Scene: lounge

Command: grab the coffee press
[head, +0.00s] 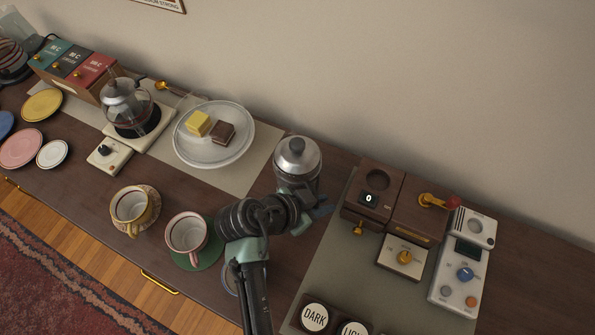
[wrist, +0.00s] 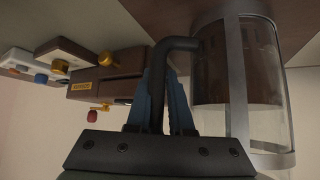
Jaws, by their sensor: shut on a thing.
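In the head view my arm comes from the front and hides the lower press and most of the grip. I cannot tell whether the base touches the counter.
A glass plate (head: 183,150) with a yellow and a brown block lies left of the press. A pink cup (head: 187,234) and a yellow cup (head: 131,205) stand front left. A brown grinder-like box (head: 372,205) and white scale (head: 463,265) are close on the right.

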